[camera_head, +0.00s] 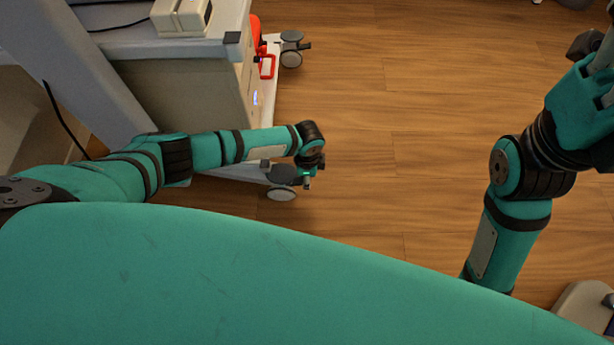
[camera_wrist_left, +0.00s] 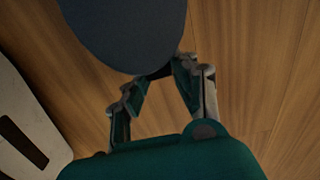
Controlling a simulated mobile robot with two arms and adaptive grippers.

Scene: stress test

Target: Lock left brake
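The near caster (camera_head: 282,182) of the white cart has a dark grey cover and a light wheel; its brake tab is hard to make out. My left gripper (camera_head: 308,178) points down right beside this caster, partly hidden by my wrist. In the left wrist view, a large dark rounded shape, apparently the caster cover (camera_wrist_left: 125,30), fills the top. The fingers of my left gripper (camera_wrist_left: 163,82) are spread, with a dark tip at the cover's lower edge between them. Contact cannot be told. My right gripper (camera_head: 592,48) is cut off at the upper right edge.
The cart (camera_head: 185,90) stands at the left, with a red part (camera_head: 266,66) on its side. A far caster (camera_head: 291,50) shows beyond. The wood floor (camera_head: 420,120) between my arms is clear. A pale object (camera_head: 585,308) sits at the lower right.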

